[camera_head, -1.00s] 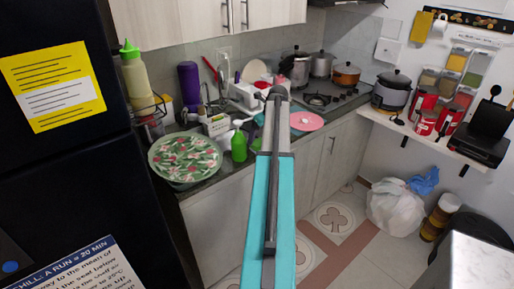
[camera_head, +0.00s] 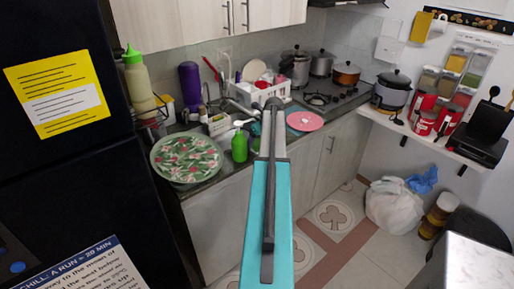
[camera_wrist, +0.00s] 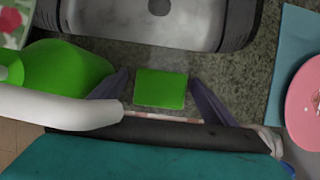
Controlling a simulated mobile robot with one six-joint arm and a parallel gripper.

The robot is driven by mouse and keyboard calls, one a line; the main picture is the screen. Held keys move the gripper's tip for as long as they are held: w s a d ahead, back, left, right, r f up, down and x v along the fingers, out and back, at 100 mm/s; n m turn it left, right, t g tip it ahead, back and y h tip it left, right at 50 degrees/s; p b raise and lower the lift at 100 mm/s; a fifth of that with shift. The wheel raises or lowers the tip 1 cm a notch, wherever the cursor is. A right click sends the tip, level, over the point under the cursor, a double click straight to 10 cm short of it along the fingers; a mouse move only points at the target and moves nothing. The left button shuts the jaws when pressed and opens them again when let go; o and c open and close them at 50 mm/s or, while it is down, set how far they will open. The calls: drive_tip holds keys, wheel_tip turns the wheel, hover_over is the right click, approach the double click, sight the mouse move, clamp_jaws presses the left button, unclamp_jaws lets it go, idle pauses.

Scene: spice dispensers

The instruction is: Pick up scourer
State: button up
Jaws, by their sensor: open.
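The scourer (camera_wrist: 160,89) is a small green rectangle lying on the speckled counter, just in front of the sink in the wrist view. My gripper (camera_wrist: 159,77) is open, with one dark finger on each side of the scourer. A gap shows between each finger and the scourer, and nothing is held. I cannot tell how far the fingertips are above the counter. In the head view my arm covers the scourer's place, and the gripper itself is hidden behind it.
A green bottle (camera_head: 239,146) with a white pump stands close left of my gripper; it also fills the left of the wrist view (camera_wrist: 68,68). The metal sink (camera_wrist: 158,22) lies beyond. A pink plate (camera_head: 305,121) on a teal cloth (camera_wrist: 291,45) is to the right.

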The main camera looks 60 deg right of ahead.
sight(257, 141)
drive_tip(key=c, duration=1.2)
drive_tip(key=shift+r, duration=0.15)
drive_tip(key=shift+r+b, duration=0.9)
drive_tip(key=shift+r, duration=0.45)
drive_tip(key=shift+s+a+r, duration=0.2)
drive_tip(key=s+a+r+b, duration=0.1)
drive_tip(key=s+a+b, duration=0.3)
drive_tip(key=s+a, duration=0.6)
drive_tip(key=shift+s+a+r, duration=0.3)
drive_tip(key=shift+s, duration=0.35)
